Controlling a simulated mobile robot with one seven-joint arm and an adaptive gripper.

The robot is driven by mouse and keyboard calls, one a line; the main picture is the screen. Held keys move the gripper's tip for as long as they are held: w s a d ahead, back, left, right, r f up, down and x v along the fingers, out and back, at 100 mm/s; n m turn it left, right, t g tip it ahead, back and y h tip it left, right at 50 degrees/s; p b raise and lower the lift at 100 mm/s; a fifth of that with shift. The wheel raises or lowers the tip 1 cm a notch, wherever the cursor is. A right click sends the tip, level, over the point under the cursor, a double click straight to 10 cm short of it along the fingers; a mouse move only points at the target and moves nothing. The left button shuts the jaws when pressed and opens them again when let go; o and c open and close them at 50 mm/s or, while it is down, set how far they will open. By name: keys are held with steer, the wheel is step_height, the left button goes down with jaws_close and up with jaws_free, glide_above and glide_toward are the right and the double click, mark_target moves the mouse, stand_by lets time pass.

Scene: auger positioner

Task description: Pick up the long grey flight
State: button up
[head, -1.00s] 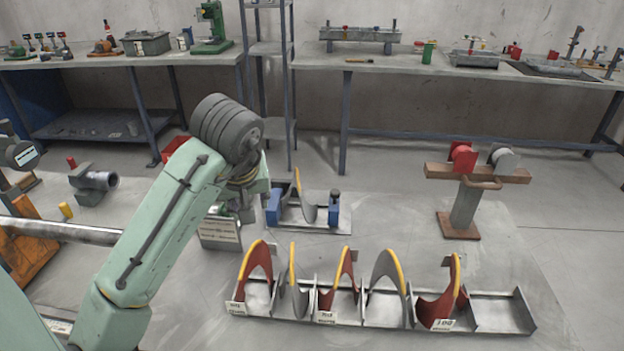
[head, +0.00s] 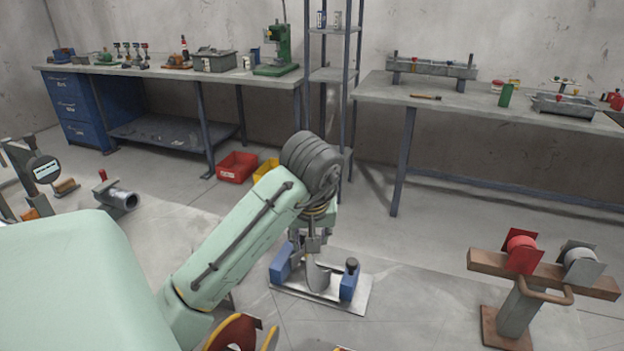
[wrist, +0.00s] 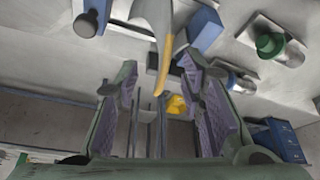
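A grey flight (head: 317,276) stands upright between the blue blocks of a fixture on a flat metal plate (head: 290,288). In the wrist view the grey flight (wrist: 152,14) has a yellow edge that reaches down between my fingertips. My gripper (head: 311,246) is directly above this flight in the head view. In the wrist view my gripper (wrist: 160,80) is open, its two purple-padded fingers apart on either side of the yellow edge. I cannot tell whether either finger touches it.
A red flight (head: 234,334) shows at the bottom edge; the rest of its rack is out of view. A stand with red and grey rollers (head: 521,308) is at the right. Red (head: 237,167) and yellow (head: 266,172) bins lie behind.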

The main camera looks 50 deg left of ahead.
steer(key=b+x, duration=0.1)
steer(key=x, duration=0.2)
steer(key=a+b+x, duration=0.1)
steer(key=b+x, duration=0.1)
steer(key=x, duration=0.2)
steer(key=shift+w+r, duration=0.1)
steer(key=shift+w, duration=0.15)
steer(key=shift+r, duration=0.1)
steer(key=shift+c, duration=0.2)
jaws_close()
stand_by(0.5)
